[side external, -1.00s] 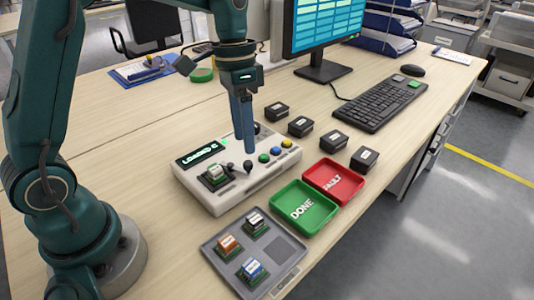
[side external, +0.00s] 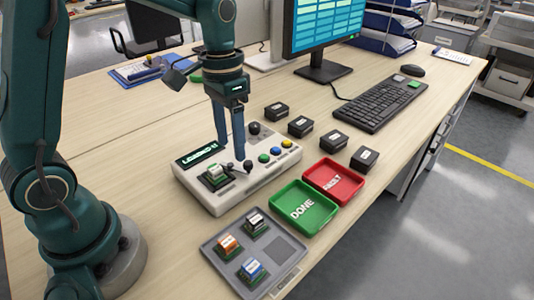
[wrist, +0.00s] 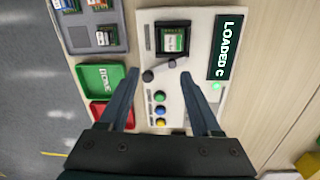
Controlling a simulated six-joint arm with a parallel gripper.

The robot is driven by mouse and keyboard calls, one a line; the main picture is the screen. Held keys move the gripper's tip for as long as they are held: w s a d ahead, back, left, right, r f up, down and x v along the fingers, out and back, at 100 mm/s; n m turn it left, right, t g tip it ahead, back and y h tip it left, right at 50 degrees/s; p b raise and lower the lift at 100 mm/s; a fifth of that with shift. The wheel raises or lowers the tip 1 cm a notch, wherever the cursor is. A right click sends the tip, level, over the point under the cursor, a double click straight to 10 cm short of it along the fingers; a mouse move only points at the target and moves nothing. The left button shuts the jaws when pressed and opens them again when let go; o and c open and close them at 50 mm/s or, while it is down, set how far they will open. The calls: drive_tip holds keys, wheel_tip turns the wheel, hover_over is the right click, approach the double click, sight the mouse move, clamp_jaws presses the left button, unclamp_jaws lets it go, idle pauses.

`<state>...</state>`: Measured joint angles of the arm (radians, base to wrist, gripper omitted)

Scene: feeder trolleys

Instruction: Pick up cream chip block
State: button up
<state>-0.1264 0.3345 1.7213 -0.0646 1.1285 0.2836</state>
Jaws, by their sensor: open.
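The cream chip block (side external: 214,172) sits in the dark socket of the white test console (side external: 220,203), near its left end. It also shows in the wrist view (wrist: 171,41), with a pale top on a green base. My gripper (side external: 232,155) is open and empty above the console, to the right of the block. In the wrist view my gripper's fingertips (wrist: 158,74) are spread apart, with the block beyond them and a dark lever (wrist: 158,69) between them. The console display (wrist: 227,47) reads "LOADED C".
A grey tray (side external: 284,246) holds orange, blue and black-and-white chip blocks and has an empty place. A green DONE tray (side external: 318,222) and a red FAULT tray (side external: 346,197) stand beside the console. Several black boxes (side external: 277,110) and a keyboard (side external: 380,105) lie behind.

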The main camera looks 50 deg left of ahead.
sight(214, 168)
drive_tip(key=s, duration=0.1)
drive_tip(key=s+a+n, duration=0.1)
drive_tip(key=s, duration=0.1)
drive_tip(key=shift+s+a+y, duration=0.2)
drive_tip(key=shift+a+y, duration=0.05)
drive_tip(key=shift+y, duration=0.15)
drive_tip(key=shift+f, duration=2.45)
clamp_jaws()
